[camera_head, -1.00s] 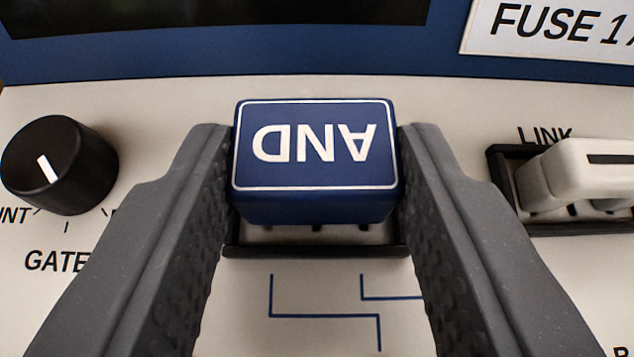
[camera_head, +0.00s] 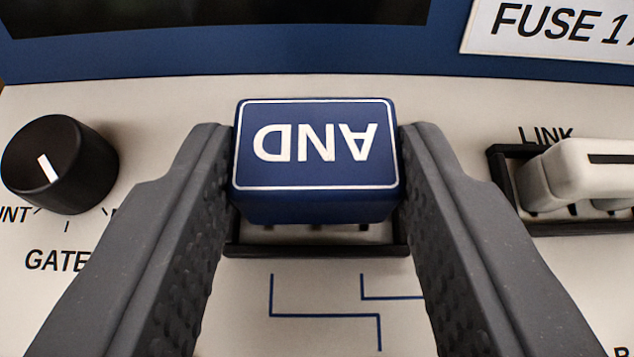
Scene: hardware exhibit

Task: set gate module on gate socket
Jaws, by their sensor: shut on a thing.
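The gate module (camera_head: 315,205) is a blue block with a white-outlined top that reads "AND" upside down in the picture. My gripper (camera_head: 316,160) is shut on it, one grey finger pressed to its left side and one to its right. The gate socket (camera_head: 316,250) is a black-rimmed recess in the panel, directly under and slightly nearer than the module. Its near rim and a strip of its light floor show; the rest is hidden by the module and fingers. I cannot tell whether the module touches the socket.
A black knob (camera_head: 58,163) stands at the left, above lettering that reads "GATE". A white link block (camera_head: 582,172) sits in a black-rimmed socket at the right. A "FUSE 1" label (camera_head: 555,30) is at the upper right. Blue lines mark the flat panel (camera_head: 325,338) nearer me.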

